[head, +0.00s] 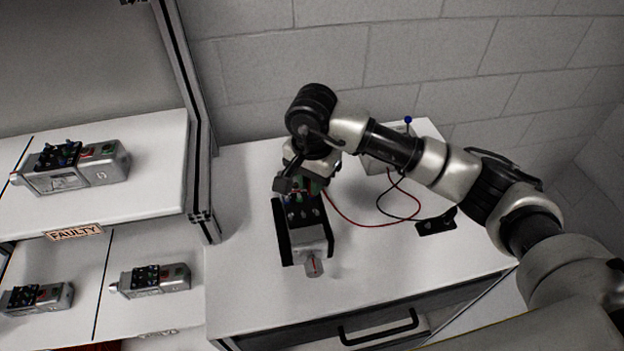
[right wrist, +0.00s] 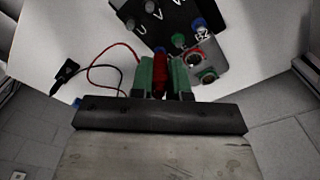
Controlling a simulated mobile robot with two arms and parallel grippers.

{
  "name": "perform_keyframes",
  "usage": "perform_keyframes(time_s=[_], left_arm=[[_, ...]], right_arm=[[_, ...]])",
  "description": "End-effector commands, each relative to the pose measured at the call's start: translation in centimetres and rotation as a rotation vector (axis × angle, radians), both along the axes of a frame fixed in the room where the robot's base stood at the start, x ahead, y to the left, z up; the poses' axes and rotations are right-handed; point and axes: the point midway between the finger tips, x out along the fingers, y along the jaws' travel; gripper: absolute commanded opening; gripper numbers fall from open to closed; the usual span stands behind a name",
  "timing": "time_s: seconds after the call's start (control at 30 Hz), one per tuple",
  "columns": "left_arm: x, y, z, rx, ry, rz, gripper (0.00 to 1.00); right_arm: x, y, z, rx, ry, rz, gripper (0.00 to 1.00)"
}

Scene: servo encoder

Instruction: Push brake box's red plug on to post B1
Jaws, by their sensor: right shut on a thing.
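My right gripper (right wrist: 160,78) is shut on the red plug (right wrist: 159,70), held between its green pads in the right wrist view. In the head view my right gripper (head: 298,182) is over the back end of the motor (head: 308,240), which sits in a black holder. The motor's black terminal block (right wrist: 165,18) carries several posts and the letters U, V and B2. The B1 label is not readable. The brake box (head: 376,166) is partly hidden behind my right arm. My left gripper is out of view.
A red wire (head: 350,222) and a black wire (head: 408,192) run over the white table (head: 250,300). A black piece (head: 437,224) lies at the right. A blue knob (head: 408,121) stands behind my arm.

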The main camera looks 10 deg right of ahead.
Motion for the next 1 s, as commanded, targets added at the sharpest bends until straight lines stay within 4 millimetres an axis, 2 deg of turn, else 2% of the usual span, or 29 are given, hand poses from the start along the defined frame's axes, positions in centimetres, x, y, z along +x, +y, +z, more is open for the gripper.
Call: perform_keyframes(time_s=[0.6, 1.0], left_arm=[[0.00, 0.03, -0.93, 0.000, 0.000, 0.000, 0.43], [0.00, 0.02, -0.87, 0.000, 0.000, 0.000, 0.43]], right_arm=[[0.03, 0.00, -0.08, -0.001, -0.001, -0.001, 0.00], [0.01, 0.01, 0.00, 0.000, 0.000, 0.000, 0.00]])
